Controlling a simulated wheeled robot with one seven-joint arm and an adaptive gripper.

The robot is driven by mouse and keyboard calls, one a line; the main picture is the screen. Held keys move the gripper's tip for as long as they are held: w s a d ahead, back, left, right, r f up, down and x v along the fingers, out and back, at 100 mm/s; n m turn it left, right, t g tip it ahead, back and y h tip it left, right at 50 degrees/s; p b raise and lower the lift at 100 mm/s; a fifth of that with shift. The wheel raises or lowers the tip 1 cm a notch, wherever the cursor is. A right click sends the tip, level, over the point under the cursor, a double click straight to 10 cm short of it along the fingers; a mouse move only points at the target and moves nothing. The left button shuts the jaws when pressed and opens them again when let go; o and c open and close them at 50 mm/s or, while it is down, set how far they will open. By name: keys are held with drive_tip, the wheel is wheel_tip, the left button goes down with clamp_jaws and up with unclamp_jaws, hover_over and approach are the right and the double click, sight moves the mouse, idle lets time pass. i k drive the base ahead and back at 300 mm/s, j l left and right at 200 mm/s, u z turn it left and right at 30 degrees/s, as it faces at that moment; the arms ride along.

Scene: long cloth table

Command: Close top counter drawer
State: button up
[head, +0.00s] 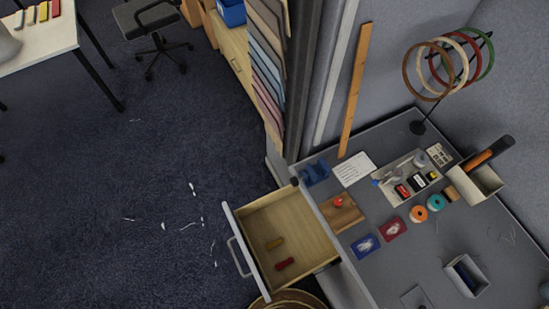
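The top counter drawer (297,237) is pulled well out from the grey counter (433,262), at the lower middle of the head view. It has a light wood inside and a pale front panel (232,225). A bar handle (240,257) is on the outer side of that front, facing left. My gripper is not in view.
A round woven basket (292,297) is at the bottom edge, close to the drawer's near corner. The counter top carries a tray of spools (393,197), card packets and a hoop stand (418,127). Blue carpet (130,220) left of the drawer is open, with small scraps.

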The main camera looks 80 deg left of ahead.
sight(286, 213)
drive_tip(key=u, duration=3.4)
drive_tip(key=i+j+u, duration=0.1)
